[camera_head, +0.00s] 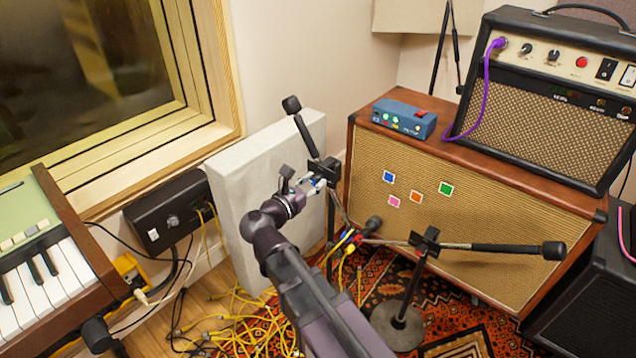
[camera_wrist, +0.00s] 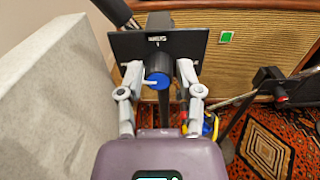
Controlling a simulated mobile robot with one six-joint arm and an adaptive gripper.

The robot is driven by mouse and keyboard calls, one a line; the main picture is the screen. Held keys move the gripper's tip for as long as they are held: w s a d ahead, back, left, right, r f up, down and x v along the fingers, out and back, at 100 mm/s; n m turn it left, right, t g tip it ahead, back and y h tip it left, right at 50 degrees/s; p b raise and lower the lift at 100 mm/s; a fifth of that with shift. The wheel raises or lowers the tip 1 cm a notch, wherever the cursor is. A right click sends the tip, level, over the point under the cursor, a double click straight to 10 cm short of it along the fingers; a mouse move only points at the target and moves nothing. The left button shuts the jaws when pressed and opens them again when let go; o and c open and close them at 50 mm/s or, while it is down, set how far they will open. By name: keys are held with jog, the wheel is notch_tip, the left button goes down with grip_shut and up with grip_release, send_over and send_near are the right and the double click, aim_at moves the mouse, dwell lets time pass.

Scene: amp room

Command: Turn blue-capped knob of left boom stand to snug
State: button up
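The left boom stand's dark clutch block (camera_head: 325,170) shows in the head view in front of the grey panel, with its boom slanting down to the right. In the wrist view its blue-capped knob (camera_wrist: 158,81) faces me, below the black plate (camera_wrist: 158,44). A pale pointer mark crosses the cap's left side. My gripper (camera_wrist: 160,75) has one finger on each side of the knob. The fingers are spread, with a small gap visible at the right; contact at the left cannot be told. In the head view my gripper (camera_head: 315,183) is at the clutch, and the knob is mostly hidden.
A second boom stand (camera_head: 428,241) stands to the right, its boom crossing the speaker cabinet (camera_head: 462,237). The grey panel (camera_head: 265,160) is close on the left. Yellow cables (camera_head: 235,320) lie on the floor. A keyboard (camera_head: 45,265) stands at far left.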

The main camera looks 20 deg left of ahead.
grip_shut()
jog(key=shift+d, duration=0.15)
